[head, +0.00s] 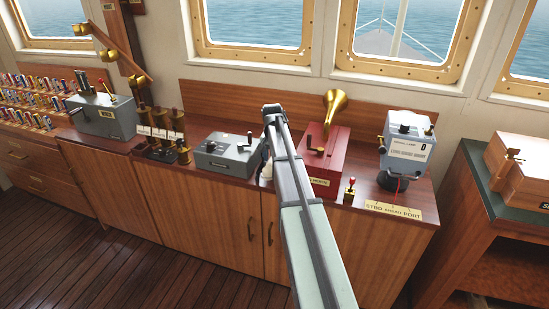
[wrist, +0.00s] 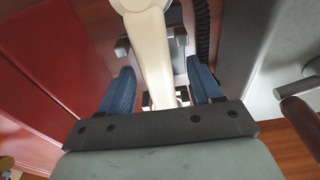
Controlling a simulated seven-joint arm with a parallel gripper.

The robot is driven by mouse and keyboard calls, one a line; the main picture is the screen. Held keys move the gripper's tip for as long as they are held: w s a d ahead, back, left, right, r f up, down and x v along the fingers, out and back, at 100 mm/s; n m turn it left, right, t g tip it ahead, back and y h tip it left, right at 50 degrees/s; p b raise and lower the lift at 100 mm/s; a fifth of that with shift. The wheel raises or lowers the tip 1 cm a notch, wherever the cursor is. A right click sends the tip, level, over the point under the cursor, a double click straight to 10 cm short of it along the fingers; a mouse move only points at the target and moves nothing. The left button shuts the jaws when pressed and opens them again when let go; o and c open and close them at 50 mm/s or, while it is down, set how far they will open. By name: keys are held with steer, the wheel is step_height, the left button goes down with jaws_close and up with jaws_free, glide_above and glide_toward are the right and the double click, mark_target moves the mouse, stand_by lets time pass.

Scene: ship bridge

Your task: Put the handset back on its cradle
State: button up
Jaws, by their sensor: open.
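The cream handset (wrist: 155,50) runs lengthwise between the two blue fingers of my gripper (wrist: 161,80) in the wrist view. The fingers are open, one on each side, with a gap to the handset. Its rounded end is at the top edge; its lower end is hidden behind my gripper. Dark grey prongs, apparently the cradle (wrist: 122,46), show on both sides of the handset. I cannot tell whether it rests fully in them. A black coiled cord (wrist: 203,28) hangs beside it. In the head view my arm hides most of this; a pale bit of the handset (head: 265,172) shows.
A red box with a brass horn (head: 325,155) stands right of my arm, and a grey lever box (head: 226,155) stands left, both close. Farther right are a small red-knobbed lever (head: 349,190) and a pale grey instrument (head: 405,140). The wooden counter's front edge is near.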

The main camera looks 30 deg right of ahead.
step_height(320, 180, up, 14)
steer(key=s+a, duration=0.1)
steer(key=shift+f, duration=0.15)
stand_by(0.6)
steer(key=shift+s+a, duration=0.1)
